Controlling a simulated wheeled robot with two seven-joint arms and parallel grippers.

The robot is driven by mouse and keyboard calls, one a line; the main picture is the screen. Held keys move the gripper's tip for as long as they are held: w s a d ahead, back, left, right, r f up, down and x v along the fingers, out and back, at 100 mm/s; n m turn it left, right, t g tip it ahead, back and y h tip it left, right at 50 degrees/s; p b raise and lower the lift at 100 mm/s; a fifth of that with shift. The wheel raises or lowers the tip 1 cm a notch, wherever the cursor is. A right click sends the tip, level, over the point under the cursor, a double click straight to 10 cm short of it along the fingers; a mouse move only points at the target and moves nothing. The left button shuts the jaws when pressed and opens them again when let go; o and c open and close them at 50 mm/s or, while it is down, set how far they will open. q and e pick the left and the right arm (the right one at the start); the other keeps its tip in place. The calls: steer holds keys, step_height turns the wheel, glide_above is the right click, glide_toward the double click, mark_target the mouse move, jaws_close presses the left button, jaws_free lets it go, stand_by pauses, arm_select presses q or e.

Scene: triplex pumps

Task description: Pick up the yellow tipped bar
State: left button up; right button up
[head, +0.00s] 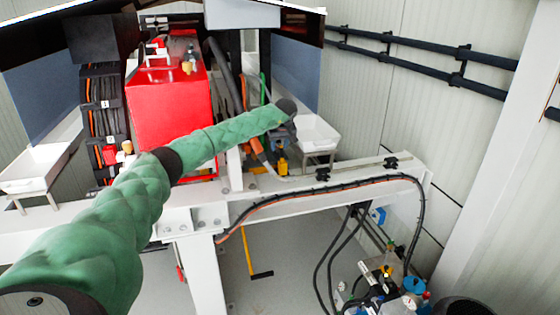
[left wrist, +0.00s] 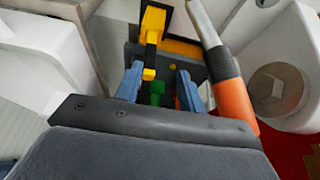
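A dark bar with a yellow tip (left wrist: 149,74) hangs from a yellow block (left wrist: 153,20) in the left wrist view. My left gripper (left wrist: 160,70) has its two blue fingers spread, one on each side of the tip. I see a gap between the tip and each finger; I cannot tell how deep the tip sits between them. In the head view the left gripper (head: 279,143) is beyond the white beam, close to a yellow part (head: 281,164); the bar is not clear there. My right gripper is not in view.
An orange-ended grey hose (left wrist: 234,100) runs close beside the right finger. A white basin (head: 313,134) stands right of the gripper, and a red housing (head: 150,105) stands left. A white beam (head: 340,179) with cables crosses in front.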

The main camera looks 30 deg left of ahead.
mark_target(282, 150)
arm_select(q)
steer(key=w+f, duration=0.1)
steer(key=f, duration=0.1)
steer(key=w+f, duration=0.1)
steer(key=w+f+b, duration=0.1)
steer(key=f, duration=0.1)
steer(key=shift+w+d+f, duration=0.1)
steer(key=shift+w+f, duration=0.1)
steer(key=shift+f, duration=0.1)
steer(key=shift+s+a, duration=0.1)
steer(key=shift+a, duration=0.1)
steer(key=shift+s+a+r, duration=0.1)
steer(key=shift+s+r, duration=0.25)
steer(key=shift+s, duration=0.1)
steer(key=shift+w+d+f, duration=0.2)
steer(key=shift+w, duration=0.1)
steer(key=shift+c, duration=1.3)
steer(key=shift+w+f, duration=0.1)
steer(key=shift+w, duration=0.05)
steer(key=c, duration=0.4)
steer(key=shift+a, duration=0.1)
jaws_close()
steer(key=shift+s, duration=0.2)
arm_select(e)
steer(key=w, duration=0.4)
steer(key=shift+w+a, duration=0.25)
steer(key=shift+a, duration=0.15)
